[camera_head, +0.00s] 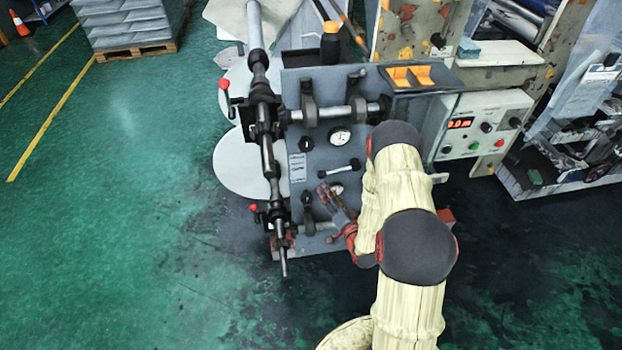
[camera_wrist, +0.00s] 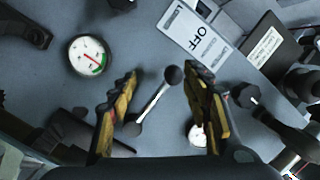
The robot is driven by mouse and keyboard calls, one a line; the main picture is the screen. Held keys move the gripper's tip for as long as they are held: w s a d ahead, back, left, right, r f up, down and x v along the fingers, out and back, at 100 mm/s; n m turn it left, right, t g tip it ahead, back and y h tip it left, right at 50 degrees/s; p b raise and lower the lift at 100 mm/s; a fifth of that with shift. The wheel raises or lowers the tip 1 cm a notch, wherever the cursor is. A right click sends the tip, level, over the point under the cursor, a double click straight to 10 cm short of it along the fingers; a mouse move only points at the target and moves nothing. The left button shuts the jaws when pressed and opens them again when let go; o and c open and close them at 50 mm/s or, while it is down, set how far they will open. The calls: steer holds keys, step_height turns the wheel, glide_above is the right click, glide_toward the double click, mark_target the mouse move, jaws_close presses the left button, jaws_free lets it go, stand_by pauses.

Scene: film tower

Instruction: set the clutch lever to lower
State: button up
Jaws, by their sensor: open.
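A short bar lever (camera_head: 338,170) with a dark ball at each end is mounted on the grey machine panel (camera_head: 300,88). I take it for the clutch lever, though no readable label confirms this. In the wrist view the lever (camera_wrist: 156,100) lies slanted between my fingers, one ball at upper right, the other at lower left. My gripper (camera_wrist: 162,70) is open around it, with no clear finger contact. In the head view my gripper (camera_head: 329,191) is just below the lever, in front of the panel. Whether the fingers reach the lever's depth I cannot tell.
A gauge (camera_head: 340,137) sits above the lever; a plate (camera_wrist: 196,36) reading OFF is close by. Red-knobbed levers (camera_head: 224,84) and a long shaft (camera_head: 267,155) line the panel's left side. A control box (camera_head: 475,125) stands right.

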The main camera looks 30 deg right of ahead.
mark_target(322, 174)
step_height(322, 174, up, 2)
steer(key=shift+w+d+r+m+t, duration=0.1)
steer(key=shift+w+r+m+t, duration=0.05)
steer(key=shift+m+t, duration=0.3)
steer(key=shift+w+d+b, duration=0.2)
steer(key=shift+w+b, duration=0.2)
steer(key=shift+w, duration=1.5)
steer(key=shift+w+d+b, duration=0.15)
steer(key=shift+w+b, duration=0.25)
steer(key=shift+w, duration=1.5)
steer(key=shift+c, duration=0.2)
steer(key=c, duration=1.1)
jaws_close()
